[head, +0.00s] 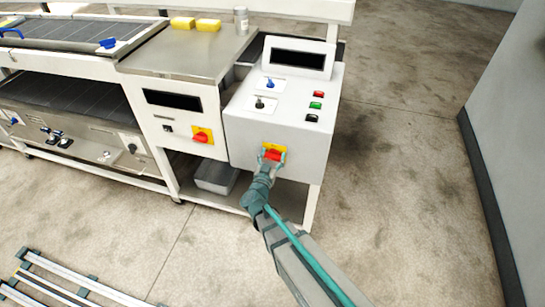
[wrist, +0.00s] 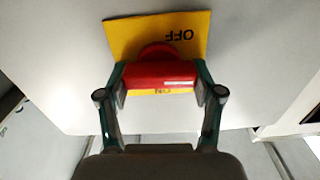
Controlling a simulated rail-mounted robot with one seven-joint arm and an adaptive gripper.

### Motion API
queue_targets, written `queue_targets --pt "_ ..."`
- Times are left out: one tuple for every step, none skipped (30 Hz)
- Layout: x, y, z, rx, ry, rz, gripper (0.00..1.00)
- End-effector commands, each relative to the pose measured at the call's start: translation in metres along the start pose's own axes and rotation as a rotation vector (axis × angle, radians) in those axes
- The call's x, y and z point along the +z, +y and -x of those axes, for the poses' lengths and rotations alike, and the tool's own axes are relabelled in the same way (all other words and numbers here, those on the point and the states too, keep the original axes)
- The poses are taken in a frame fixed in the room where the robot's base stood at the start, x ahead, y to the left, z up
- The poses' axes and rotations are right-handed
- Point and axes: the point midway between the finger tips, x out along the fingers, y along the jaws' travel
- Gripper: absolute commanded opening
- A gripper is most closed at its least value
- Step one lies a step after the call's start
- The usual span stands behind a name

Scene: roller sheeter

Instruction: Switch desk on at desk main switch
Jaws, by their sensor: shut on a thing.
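The desk main switch is a red rotary handle (wrist: 160,75) on a yellow plate (wrist: 190,32), on the front face of the white control desk (head: 240,143). In the wrist view the plate reads OFF at the top and ON at the bottom, upside down, and looks slightly tilted. The red handle lies crosswise between the two words. My gripper (wrist: 160,84) is shut on the handle, one finger at each end. In the head view my gripper (head: 273,157) covers part of the handle and plate.
A second red switch on yellow (head: 202,136) is on the cabinet to the left. The sloped desk top carries a blue knob (head: 270,84), a black knob (head: 260,103), a red button (head: 318,94), a green button (head: 316,105) and a dark display (head: 298,59). Floor to the right is clear.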

Motion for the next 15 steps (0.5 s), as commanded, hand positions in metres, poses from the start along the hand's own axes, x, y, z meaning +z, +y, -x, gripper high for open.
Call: queue_targets --pt "0.0014 0.0008 0.0002 0.001 0.000 -0.022 0.31" --pt "0.0017 0.0010 0.0001 0.002 0.000 -0.036 0.31" --pt "0.0020 0.0012 0.0001 0.002 0.000 -0.058 0.31" --pt "0.0022 0.0015 0.0001 0.002 0.000 -0.076 0.31" --pt "0.0024 0.0017 0.0001 0.002 0.000 -0.096 0.31" --pt "0.0027 0.0020 0.0002 0.002 0.000 -0.124 0.31" --pt "0.0029 0.0022 0.0002 0.002 0.000 -0.147 0.31" --pt "0.0030 0.0024 0.0002 0.002 0.001 -0.172 0.31" --pt "0.0030 0.0026 0.0002 0.002 0.001 -0.206 0.31" --pt "0.0030 0.0028 0.0001 0.002 0.001 -0.231 0.31" --pt "0.0031 0.0030 0.0001 0.002 0.002 -0.259 0.31" --pt "0.0034 0.0032 0.0001 0.002 0.002 -0.296 0.31" --pt "0.0037 0.0035 0.0002 0.002 0.001 -0.325 0.31" --pt "0.0039 0.0037 0.0002 0.001 0.001 -0.353 0.31" --pt "0.0042 0.0040 0.0002 0.001 0.001 -0.392 0.31"
